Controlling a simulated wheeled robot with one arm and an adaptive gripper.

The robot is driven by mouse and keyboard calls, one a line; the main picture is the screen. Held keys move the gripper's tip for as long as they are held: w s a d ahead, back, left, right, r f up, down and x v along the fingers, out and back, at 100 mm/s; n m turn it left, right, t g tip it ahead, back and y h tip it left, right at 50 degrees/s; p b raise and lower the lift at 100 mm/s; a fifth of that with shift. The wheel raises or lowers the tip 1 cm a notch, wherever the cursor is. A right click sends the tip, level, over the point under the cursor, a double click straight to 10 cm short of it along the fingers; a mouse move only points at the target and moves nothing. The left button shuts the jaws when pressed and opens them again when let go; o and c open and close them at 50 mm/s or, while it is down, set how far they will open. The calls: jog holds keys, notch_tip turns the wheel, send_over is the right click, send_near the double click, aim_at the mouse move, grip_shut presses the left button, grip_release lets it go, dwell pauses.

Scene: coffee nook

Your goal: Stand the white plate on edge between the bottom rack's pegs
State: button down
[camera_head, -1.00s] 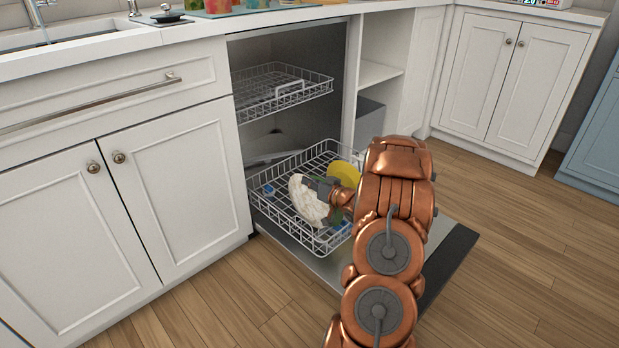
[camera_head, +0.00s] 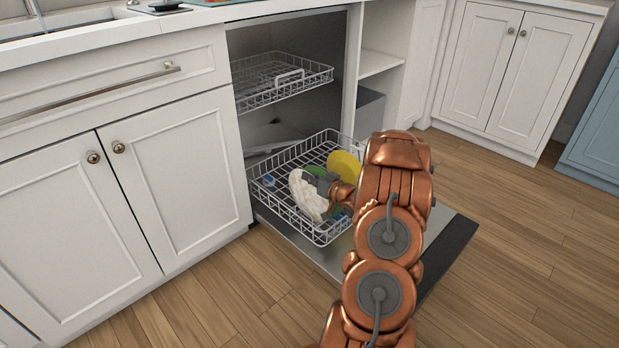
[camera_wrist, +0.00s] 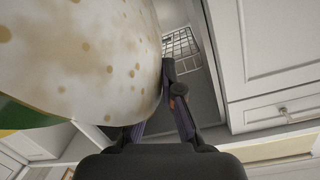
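The white plate (camera_head: 307,196), speckled with brown spots, is on edge and tilted, over or in the bottom rack (camera_head: 284,214) of the open dishwasher. My gripper (camera_head: 325,184) is at its right side, shut on its rim. In the wrist view the plate (camera_wrist: 85,55) fills the upper left, and its edge runs between the fingers of my gripper (camera_wrist: 158,105). Whether the plate touches the rack floor or sits between pegs, I cannot tell. My arm and the plate hide part of the rack.
A yellow plate (camera_head: 344,167) stands at the rack's back right, with a green item (camera_head: 316,171) beside it. A small blue item (camera_head: 268,181) is at the rack's left. The upper rack (camera_head: 280,80) hangs above. The lowered door (camera_head: 448,250) lies beneath my arm.

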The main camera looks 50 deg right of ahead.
jog(key=shift+f, duration=0.6)
dwell(0.5)
jog(key=c, duration=1.2)
grip_release()
jog(key=shift+c, duration=0.2)
jog(key=shift+r+p, duration=3.45)
jog(key=shift+r, duration=0.5)
